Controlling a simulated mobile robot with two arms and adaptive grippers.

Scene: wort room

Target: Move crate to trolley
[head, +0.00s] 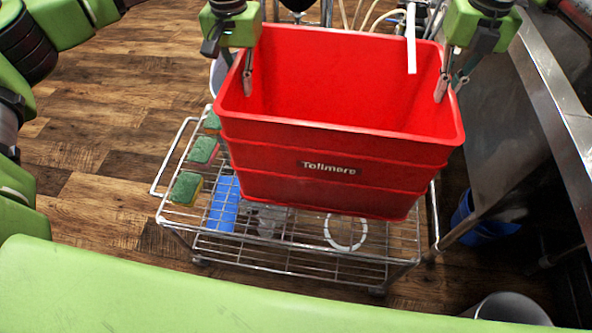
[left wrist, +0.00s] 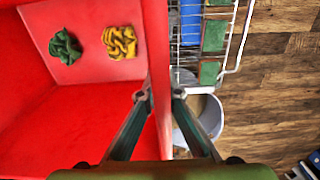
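The red crate (head: 340,175) with white lettering on its front is over the wire trolley (head: 270,268), covering much of its top; I cannot tell whether its base touches the rack. My left gripper (head: 247,82) has a finger on each side of the crate's left wall near the rim, and the left wrist view shows its fingertips (left wrist: 162,95) closed against that wall. My right gripper (head: 450,86) likewise straddles the right wall and appears closed on it. Inside the crate, a crumpled green cloth (left wrist: 65,47) and a yellow cloth (left wrist: 120,42) show in the left wrist view.
Green-topped sponges (head: 186,188) line the trolley's left side, beside a blue item (head: 224,203). A white ring (head: 345,246) shows below the crate. A steel counter (head: 505,110) stands close on the right. A grey bin (head: 512,308) stands at lower right. Wooden floor at left is clear.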

